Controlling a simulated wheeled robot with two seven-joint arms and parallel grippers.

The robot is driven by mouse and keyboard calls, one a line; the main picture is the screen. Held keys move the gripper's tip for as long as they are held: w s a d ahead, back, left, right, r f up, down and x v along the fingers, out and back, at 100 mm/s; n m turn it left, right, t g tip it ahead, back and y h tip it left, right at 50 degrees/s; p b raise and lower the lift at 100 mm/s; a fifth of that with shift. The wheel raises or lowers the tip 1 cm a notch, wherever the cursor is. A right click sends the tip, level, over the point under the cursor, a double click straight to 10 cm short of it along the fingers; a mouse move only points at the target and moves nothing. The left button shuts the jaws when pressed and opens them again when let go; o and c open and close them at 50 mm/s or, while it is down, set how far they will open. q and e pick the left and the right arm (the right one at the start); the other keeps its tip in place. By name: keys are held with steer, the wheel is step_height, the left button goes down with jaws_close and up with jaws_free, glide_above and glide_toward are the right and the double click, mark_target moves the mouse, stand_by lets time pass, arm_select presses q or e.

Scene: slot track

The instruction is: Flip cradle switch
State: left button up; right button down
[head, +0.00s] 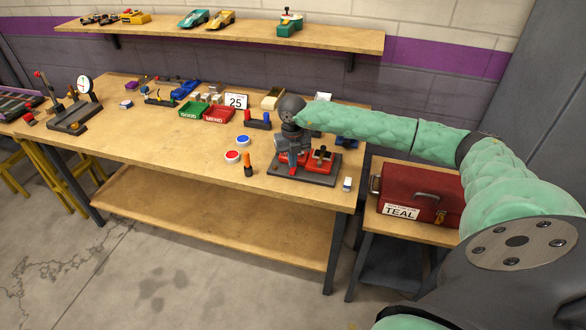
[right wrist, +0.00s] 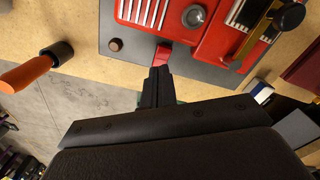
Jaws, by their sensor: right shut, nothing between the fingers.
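The cradle is a red device (head: 322,167) on a dark grey base plate (head: 303,178) at the right front of the workbench. In the right wrist view, its red body (right wrist: 205,30) has a slotted panel, a grey round knob and a black-knobbed lever. A small red tab (right wrist: 162,55), which looks like the switch, sticks out from the body's near edge. My right gripper (head: 285,161) is over the left part of the cradle, pointing down. Its shut, empty fingers (right wrist: 158,72) end right at the red tab; I cannot tell whether they touch it. My left gripper is not in view.
An orange-handled tool (head: 248,165) stands left of the cradle, near red and blue buttons (head: 232,156). Green (head: 190,112) and red (head: 218,116) trays lie farther back. A red toolbox (head: 420,193) stands on a side table at right.

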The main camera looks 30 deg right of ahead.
mark_target(293, 171)
steer(key=shift+r+p, duration=0.65)
steer(key=shift+r, duration=1.85)
